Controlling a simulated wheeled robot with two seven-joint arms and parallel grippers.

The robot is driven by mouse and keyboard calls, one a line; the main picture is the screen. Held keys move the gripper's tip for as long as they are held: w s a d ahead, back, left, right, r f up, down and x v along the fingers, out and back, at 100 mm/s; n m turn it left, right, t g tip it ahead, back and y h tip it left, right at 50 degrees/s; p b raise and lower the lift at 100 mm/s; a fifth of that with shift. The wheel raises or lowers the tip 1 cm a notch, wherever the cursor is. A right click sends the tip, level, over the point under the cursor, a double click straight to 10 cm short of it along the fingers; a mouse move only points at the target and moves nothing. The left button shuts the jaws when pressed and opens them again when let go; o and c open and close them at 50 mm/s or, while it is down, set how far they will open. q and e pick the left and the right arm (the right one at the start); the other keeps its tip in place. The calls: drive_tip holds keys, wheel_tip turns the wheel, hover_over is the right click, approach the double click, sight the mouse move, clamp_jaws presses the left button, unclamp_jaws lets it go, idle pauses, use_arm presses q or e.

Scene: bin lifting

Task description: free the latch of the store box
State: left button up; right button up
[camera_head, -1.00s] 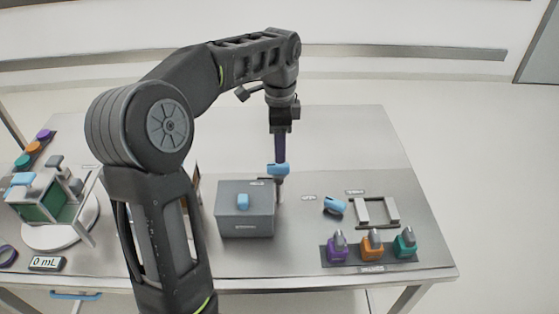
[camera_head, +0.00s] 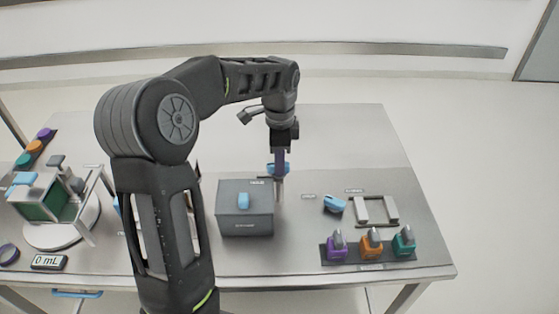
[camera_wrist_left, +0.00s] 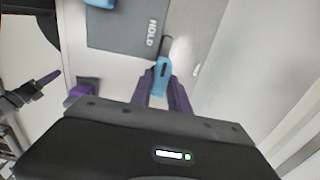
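The store box (camera_head: 245,222) is a grey lidded box in the middle of the table. It has a blue knob (camera_head: 243,200) on its lid. A latch with a blue grip (camera_head: 272,169) on a thin metal stem stands at its right back edge, beside the word HOLD. The blue grip also shows in the left wrist view (camera_wrist_left: 162,75), beside the box's lid (camera_wrist_left: 118,35). My left gripper (camera_head: 280,161) points down, its purple fingers (camera_wrist_left: 164,84) on both sides of the blue grip, seemingly touching it. My right gripper is out of view.
Purple, orange and teal pieces (camera_head: 371,243) stand in a row at the front right, near a blue item (camera_head: 334,204) and a pale frame (camera_head: 376,211). A green-sided apparatus (camera_head: 45,206) and a 0 mL display (camera_head: 49,262) are at left. The back right table is clear.

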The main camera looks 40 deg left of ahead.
use_arm(q)
clamp_jaws()
drive_tip(key=shift+m, duration=0.4)
drive_tip(key=m, duration=0.3)
drive_tip(key=m+p, duration=0.1)
drive_tip(key=m, duration=0.3)
drive_tip(key=shift+m, duration=0.4)
drive_tip(key=m, duration=0.4)
drive_tip(key=shift+m+p, duration=0.3)
drive_tip(key=shift+p, duration=0.1)
drive_tip(key=m+p, duration=0.1)
drive_tip(key=m, duration=0.3)
drive_tip(key=shift+m, duration=0.4)
